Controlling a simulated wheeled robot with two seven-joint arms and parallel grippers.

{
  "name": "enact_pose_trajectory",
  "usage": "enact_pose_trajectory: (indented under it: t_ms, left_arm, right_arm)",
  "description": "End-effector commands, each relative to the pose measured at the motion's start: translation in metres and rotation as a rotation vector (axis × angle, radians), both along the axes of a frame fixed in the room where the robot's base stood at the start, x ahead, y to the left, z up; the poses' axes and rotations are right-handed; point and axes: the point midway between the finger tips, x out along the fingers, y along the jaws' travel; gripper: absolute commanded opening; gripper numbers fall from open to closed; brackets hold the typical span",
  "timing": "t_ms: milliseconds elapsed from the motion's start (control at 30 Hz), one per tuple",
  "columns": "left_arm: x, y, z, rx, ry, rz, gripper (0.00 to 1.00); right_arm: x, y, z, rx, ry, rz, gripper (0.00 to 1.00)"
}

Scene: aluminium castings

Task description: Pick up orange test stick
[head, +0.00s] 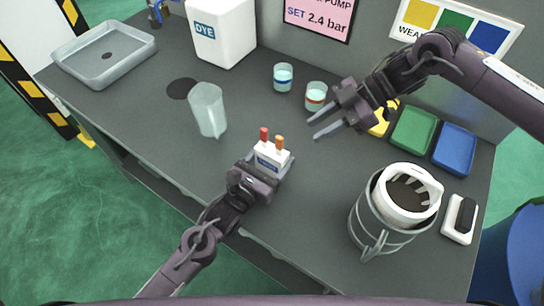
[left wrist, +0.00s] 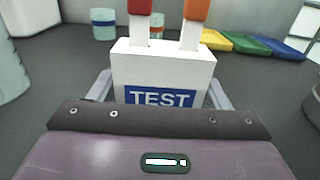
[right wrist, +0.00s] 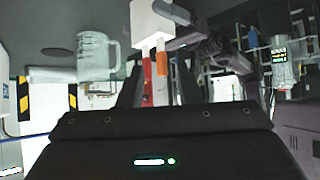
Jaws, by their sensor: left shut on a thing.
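The orange test stick (head: 280,141) stands upright beside a red stick (head: 264,134) in a white block marked TEST (left wrist: 165,65). My left gripper (head: 270,167) is shut on this block, one finger on each side, near the front of the table. In the left wrist view the orange cap (left wrist: 197,10) is at the top, right of the red one. My right gripper (head: 312,126) is open and empty, up and right of the sticks and apart from them. In the right wrist view the orange stick (right wrist: 162,64) appears upside down between its fingers, farther off.
A clear jug (head: 208,110) stands left of the block. Two small cups (head: 283,78) (head: 316,97) are behind. Green (head: 414,131) and blue (head: 455,148) trays and a wire-caged white container (head: 409,197) are on the right. A grey tray (head: 104,54) is far left.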

Motion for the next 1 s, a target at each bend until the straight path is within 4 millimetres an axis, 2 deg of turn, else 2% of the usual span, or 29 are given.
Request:
enact_pose_trajectory:
  t_ms: [167,267,400,500,600,867,1000]
  left_arm:
    - [0.000,0.000,0.000,0.000,0.000,0.000,0.48]
    - [0.000,0.000,0.000,0.000,0.000,0.000,0.48]
    - [0.000,0.000,0.000,0.000,0.000,0.000,0.48]
    - [0.000,0.000,0.000,0.001,0.001,0.000,0.48]
    - [0.000,0.000,0.000,0.001,0.001,0.000,0.48]
    - [0.000,0.000,0.000,0.001,0.001,0.000,0.48]
    - [0.000,0.000,0.000,0.000,0.000,0.000,0.48]
  right_arm:
    - [-0.002,0.018,0.009,-0.027,-0.037,0.065,0.26]
    - [-0.006,0.042,0.020,-0.084,-0.093,0.165,0.26]
    - [-0.016,0.075,0.038,-0.227,-0.209,0.350,0.26]
    - [-0.022,0.089,0.048,-0.357,-0.296,0.475,0.26]
    - [-0.024,0.095,0.058,-0.489,-0.376,0.577,0.26]
    - [-0.021,0.090,0.076,-0.732,-0.498,0.713,0.26]
    - [-0.020,0.088,0.070,-0.770,-0.512,0.733,0.26]
